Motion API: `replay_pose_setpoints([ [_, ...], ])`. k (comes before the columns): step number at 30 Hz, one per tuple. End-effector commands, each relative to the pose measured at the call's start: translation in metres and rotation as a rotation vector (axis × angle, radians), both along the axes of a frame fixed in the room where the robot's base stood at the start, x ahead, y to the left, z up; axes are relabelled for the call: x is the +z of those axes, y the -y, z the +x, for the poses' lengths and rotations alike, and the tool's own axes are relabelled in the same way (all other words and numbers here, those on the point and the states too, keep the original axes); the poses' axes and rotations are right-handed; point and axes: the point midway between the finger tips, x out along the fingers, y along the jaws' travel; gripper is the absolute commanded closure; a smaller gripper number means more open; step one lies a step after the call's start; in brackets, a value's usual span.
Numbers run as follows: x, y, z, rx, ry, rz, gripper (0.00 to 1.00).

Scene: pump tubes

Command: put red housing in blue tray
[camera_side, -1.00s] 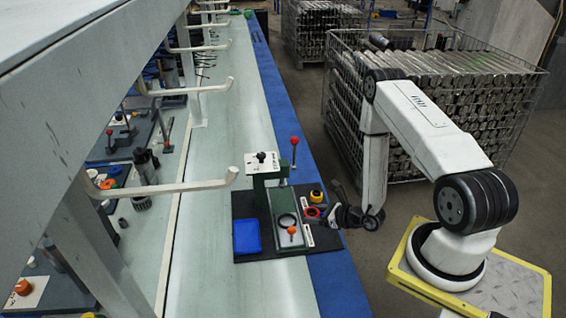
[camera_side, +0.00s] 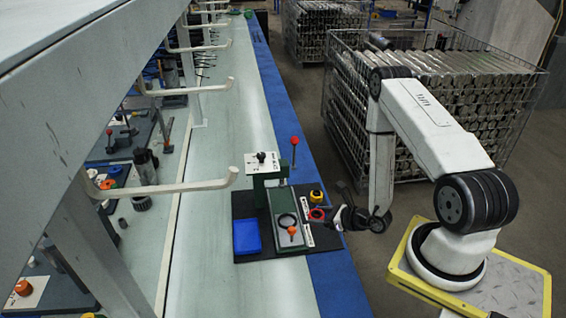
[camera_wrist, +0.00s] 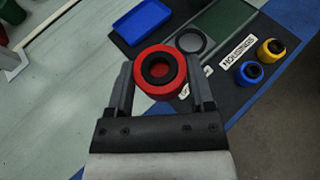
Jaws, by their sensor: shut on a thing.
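The red housing (camera_wrist: 160,90) is a red ring-shaped part with a dark centre, and it sits between the two fingers of my gripper (camera_wrist: 159,66), which is shut on it. In the side view the red housing (camera_side: 317,213) shows at the tip of my gripper (camera_side: 328,216), at the right edge of the dark mat. I cannot tell how far it is off the mat. The blue tray (camera_side: 246,237) lies empty at the left end of the mat. It also shows in the wrist view (camera_wrist: 143,20), above and left of the housing.
A green press fixture (camera_side: 277,205) with a black ring and an orange knob (camera_side: 292,231) stands between the housing and the tray. A red-tipped lever (camera_side: 294,140) rises behind it.

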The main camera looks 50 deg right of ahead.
Motion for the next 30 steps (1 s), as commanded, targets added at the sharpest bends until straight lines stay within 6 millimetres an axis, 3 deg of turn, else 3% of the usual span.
replay_pose_setpoints([
  [11, 0.027, -0.007, 0.025, 0.063, 0.003, -0.001, 0.96],
  [30, 0.130, -0.062, 0.093, 0.259, 0.000, 0.002, 0.96],
])
